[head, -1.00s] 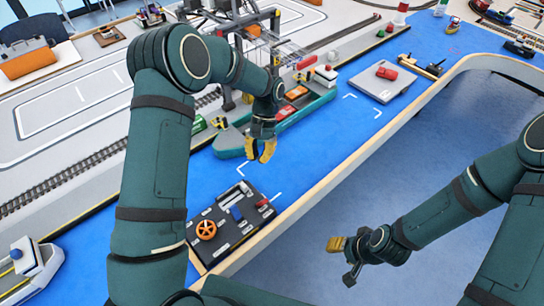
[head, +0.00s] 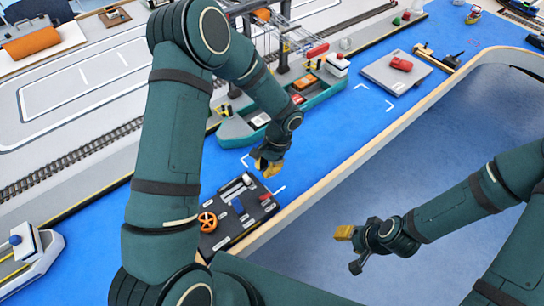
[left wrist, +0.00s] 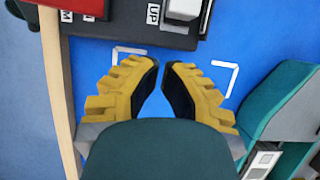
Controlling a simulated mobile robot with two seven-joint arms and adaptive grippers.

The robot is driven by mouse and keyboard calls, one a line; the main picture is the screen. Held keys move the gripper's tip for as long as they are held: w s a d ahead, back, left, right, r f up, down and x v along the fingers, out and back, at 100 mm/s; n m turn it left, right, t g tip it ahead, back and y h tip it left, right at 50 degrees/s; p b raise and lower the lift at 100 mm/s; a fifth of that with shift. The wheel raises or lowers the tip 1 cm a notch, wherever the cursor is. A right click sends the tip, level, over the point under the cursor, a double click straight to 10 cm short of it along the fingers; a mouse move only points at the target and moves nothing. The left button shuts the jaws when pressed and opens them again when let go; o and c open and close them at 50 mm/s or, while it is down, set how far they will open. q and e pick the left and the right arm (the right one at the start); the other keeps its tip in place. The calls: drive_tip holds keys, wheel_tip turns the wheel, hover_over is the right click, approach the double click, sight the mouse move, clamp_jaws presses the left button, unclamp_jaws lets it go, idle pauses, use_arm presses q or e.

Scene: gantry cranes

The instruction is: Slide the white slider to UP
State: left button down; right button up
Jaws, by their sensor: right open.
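The white slider (head: 247,179) sits at the far edge of a dark control panel (head: 222,241). In the left wrist view the white slider (left wrist: 184,9) is at the top edge, partly cut off, beside the UP label (left wrist: 153,13). My left gripper (head: 268,168) is just beyond the panel's far right corner, close to the slider. In the left wrist view its fingers (left wrist: 161,72) are apart with a narrow gap and nothing between them. The slider lies ahead of the fingertips. My right gripper (head: 348,247) is open and empty, off to the right over the floor.
The panel also carries an orange wheel (head: 207,222), a blue control (head: 238,206) and a red handle (head: 266,197). A teal ship (head: 236,130) lies behind my left gripper. A grey platform with a red car (head: 401,64) stands further right. The table's wooden edge (head: 300,213) runs close by.

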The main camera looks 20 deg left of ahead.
sight(254, 182)
use_arm(q)
drive_tip(key=shift+s+a+r, duration=0.1)
drive_tip(key=shift+s+a, duration=0.25)
drive_tip(key=shift+s, duration=0.25)
drive_tip(key=shift+s+a+r, duration=0.1)
drive_tip(key=shift+s+a, duration=0.25)
drive_tip(key=shift+s, duration=0.2)
drive_tip(key=shift+s+f, duration=0.1)
drive_tip(key=shift+a, duration=0.1)
